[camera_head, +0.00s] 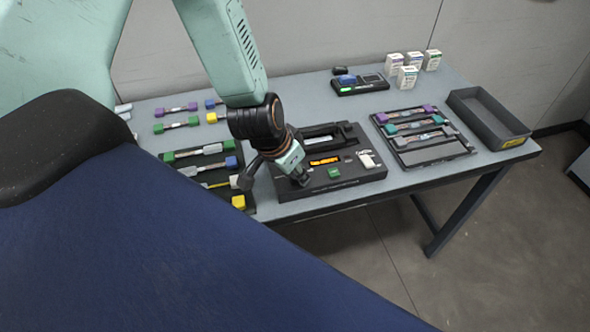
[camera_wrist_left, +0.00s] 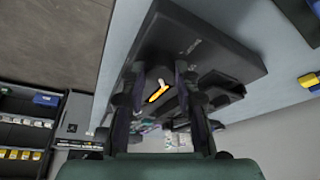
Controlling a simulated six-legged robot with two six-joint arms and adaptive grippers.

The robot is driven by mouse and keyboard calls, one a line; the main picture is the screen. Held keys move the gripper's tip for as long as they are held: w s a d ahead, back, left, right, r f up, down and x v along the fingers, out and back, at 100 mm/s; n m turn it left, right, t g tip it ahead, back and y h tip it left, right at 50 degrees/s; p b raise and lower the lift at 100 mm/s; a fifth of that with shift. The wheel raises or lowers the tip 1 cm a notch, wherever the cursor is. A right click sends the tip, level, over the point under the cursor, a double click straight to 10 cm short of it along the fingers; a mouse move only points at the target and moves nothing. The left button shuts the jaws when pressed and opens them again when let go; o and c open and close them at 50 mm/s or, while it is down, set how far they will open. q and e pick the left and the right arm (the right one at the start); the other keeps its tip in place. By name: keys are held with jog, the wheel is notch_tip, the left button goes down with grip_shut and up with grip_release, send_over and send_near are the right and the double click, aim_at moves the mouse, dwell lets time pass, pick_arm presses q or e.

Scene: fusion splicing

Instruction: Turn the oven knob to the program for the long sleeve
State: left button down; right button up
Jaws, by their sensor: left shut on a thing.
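The oven is a black box (camera_head: 345,178) near the table's front edge, with an orange lit display (camera_head: 325,161) and a small green mark on its top. In the left wrist view its dark body (camera_wrist_left: 225,52) fills the upper middle, and the orange display (camera_wrist_left: 158,93) shows between the fingers. My left gripper (camera_head: 301,179) points down at the left front part of the oven's top, its fingers shut on the knob. The knob is hidden by the fingers, so its setting cannot be read. The left wrist view also shows this gripper (camera_wrist_left: 160,74). My right gripper is not in view.
Left of the oven are a dark tray with coloured-end pieces (camera_head: 203,150) and loose pieces. To the right are a rack (camera_head: 440,155) with similar pieces and an empty dark bin (camera_head: 490,120). A small device (camera_head: 358,86) and white boxes (camera_head: 409,76) stand at the back.

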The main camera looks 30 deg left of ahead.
pick_arm(q)
jog(key=n+y, duration=0.1)
jog(key=n, duration=0.2)
jog(key=shift+s+d, duration=0.1)
jog(key=shift+n+y+p, duration=0.4)
jog(key=shift+n+p, duration=0.1)
jog(key=shift+n, duration=0.5)
jog(key=shift+d+r+n+g+y+p, duration=0.1)
jog(key=shift+n+g+y+p, duration=0.3)
jog(key=shift+n+p, duration=0.6)
jog(key=shift+n+y+p, duration=0.5)
jog(key=shift+n+p, duration=0.4)
jog(key=shift+n, duration=0.6)
jog(key=c, duration=1)
grip_release()
